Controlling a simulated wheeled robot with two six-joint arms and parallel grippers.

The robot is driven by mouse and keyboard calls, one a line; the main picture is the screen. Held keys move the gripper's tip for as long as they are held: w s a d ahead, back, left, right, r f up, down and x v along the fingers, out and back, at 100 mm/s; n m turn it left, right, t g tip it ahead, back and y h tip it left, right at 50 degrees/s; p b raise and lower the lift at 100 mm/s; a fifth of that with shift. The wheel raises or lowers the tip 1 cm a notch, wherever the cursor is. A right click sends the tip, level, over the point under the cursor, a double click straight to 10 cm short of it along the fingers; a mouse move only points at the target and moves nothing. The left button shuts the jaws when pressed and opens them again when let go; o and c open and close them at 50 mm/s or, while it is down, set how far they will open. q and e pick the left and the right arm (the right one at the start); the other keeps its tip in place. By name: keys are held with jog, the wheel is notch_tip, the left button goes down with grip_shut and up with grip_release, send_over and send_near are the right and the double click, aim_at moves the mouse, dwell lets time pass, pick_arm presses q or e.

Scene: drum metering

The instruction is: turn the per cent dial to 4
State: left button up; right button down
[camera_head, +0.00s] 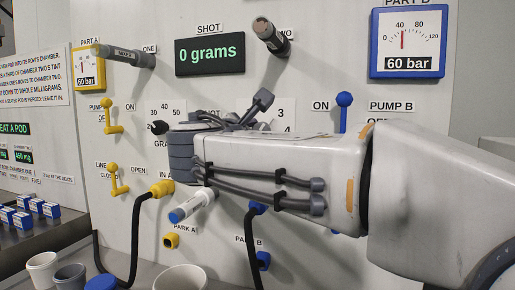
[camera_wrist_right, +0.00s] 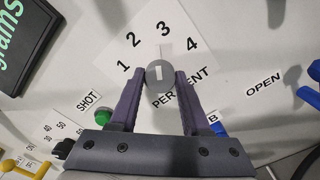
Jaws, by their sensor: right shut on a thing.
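The per cent dial (camera_wrist_right: 160,76) is a round grey knob with a short white mark, in the right wrist view. The numbers 1 to 4 arc above it on a white plate (camera_wrist_right: 117,47), over the PER CENT label. The mark stands about upright in the picture, roughly in line with the 3 and left of the 4. My right gripper (camera_wrist_right: 160,72) has its two dark fingers shut on the knob, one on each side. In the head view my right arm hides the dial; only the 3 and 4 of its plate (camera_head: 288,104) show. My left gripper is not in view.
A green button (camera_wrist_right: 104,118) by the SHOT label is left of the fingers. A blue lever (camera_head: 344,108) and a hose with a yellow plug (camera_head: 160,189) are near my arm in the head view. The shot display (camera_head: 210,53) reads 0 grams. Cups (camera_head: 42,268) stand below.

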jog(key=shift+f+m+b, duration=0.15)
jog(key=shift+m+b, duration=4.15)
jog(key=shift+m, duration=1.2)
jog(key=shift+c, duration=1.9)
grip_release()
jog(key=shift+s, duration=0.1)
